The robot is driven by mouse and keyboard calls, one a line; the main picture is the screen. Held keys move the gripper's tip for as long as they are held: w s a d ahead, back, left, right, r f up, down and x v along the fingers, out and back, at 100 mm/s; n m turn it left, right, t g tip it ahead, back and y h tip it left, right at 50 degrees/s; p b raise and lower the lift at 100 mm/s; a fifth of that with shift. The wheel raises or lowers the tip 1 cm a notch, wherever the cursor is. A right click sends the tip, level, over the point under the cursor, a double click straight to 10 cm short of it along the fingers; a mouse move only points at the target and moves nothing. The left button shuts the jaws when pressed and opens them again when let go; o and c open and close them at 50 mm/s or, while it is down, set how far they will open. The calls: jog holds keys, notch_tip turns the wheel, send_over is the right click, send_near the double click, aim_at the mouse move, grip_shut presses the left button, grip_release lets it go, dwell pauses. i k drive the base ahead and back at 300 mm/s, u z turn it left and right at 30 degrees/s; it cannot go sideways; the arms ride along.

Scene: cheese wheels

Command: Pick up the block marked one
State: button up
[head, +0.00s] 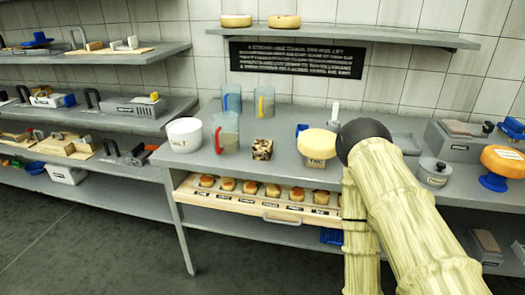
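I cannot make out a block marked one. A yellow cheese wheel (318,144) stands on the grey worktable (205,160), with a small tag (316,162) below it whose lettering is too small to read surely. A brown and cream patterned block (262,149) sits to its left on the table. Several small round golden pieces lie in an open drawer (268,217) under the tabletop, with dark labels in front that I cannot read. My arm rises at the right and its black joint covers part of the table. My gripper does not show.
A white tub (185,134) and clear jugs with coloured handles, one red-handled (226,132), stand at the table's left. A lidded grey pot (433,172) and an orange wheel on a blue stand (503,160) are at right. A shelf (340,34) overhangs the back.

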aim_at(261, 149)
jog(key=u, duration=0.5)
jog(key=k, duration=0.65)
jog(key=u, duration=0.65)
jog(key=i, duration=1.1)
jog(key=z, duration=0.65)
